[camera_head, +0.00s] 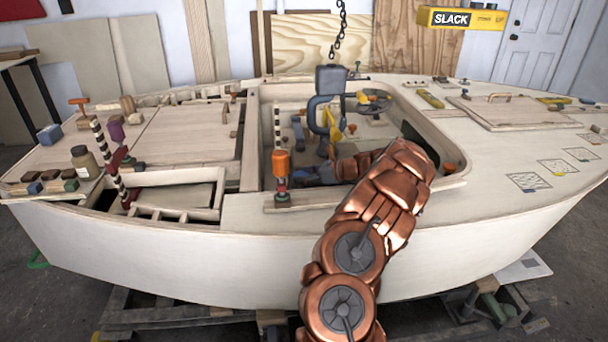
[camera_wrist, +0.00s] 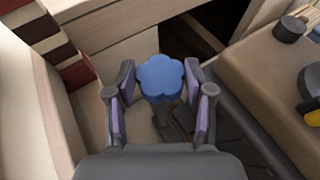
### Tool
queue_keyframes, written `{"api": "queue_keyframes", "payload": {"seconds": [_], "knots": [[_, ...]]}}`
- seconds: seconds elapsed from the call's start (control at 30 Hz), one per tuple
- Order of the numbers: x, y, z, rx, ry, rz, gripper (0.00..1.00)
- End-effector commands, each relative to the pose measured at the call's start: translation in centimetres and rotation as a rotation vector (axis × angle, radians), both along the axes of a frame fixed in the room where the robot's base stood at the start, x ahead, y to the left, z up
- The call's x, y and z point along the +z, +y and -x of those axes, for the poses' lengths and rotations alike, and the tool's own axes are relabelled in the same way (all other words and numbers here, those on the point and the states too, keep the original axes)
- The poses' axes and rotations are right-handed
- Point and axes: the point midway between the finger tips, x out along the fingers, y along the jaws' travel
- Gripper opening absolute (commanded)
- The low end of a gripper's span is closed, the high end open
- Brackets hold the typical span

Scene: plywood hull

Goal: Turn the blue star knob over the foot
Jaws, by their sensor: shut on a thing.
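The blue star knob (camera_wrist: 160,78) has rounded lobes and sits on a dark stem, in the middle of the wrist view. My gripper (camera_wrist: 160,84) is shut on it, with one padded finger on its left and one on its right. The foot below the knob is mostly hidden; only dark parts show under it. In the head view my copper arm reaches over the hull's side into the cockpit opening. There I cannot make out the knob clearly.
A red, dark and cream striped post (camera_wrist: 62,52) stands left of the knob. A panel with dark knobs (camera_wrist: 268,62) lies to the right. In the head view a grey clamp (camera_head: 325,112) hangs from a chain above the cockpit. An orange-topped post (camera_head: 281,165) stands at its near edge.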

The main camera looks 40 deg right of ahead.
Motion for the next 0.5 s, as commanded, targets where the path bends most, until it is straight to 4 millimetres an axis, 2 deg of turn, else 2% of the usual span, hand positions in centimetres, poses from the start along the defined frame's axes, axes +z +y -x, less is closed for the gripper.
{"api": "queue_keyframes", "payload": {"seconds": [0.13, 0.17, 0.2, 0.5], "knots": [[0.01, -0.16, 0.04, -0.003, 0.0, 0.0, 0.0], [0.01, -0.16, 0.04, -0.003, 0.0, 0.0, 0.54], [0.01, -0.17, 0.04, -0.003, 0.0, 0.0, 0.57], [0.1, -0.08, 0.02, -0.001, 0.0, 0.0, 0.57]]}}
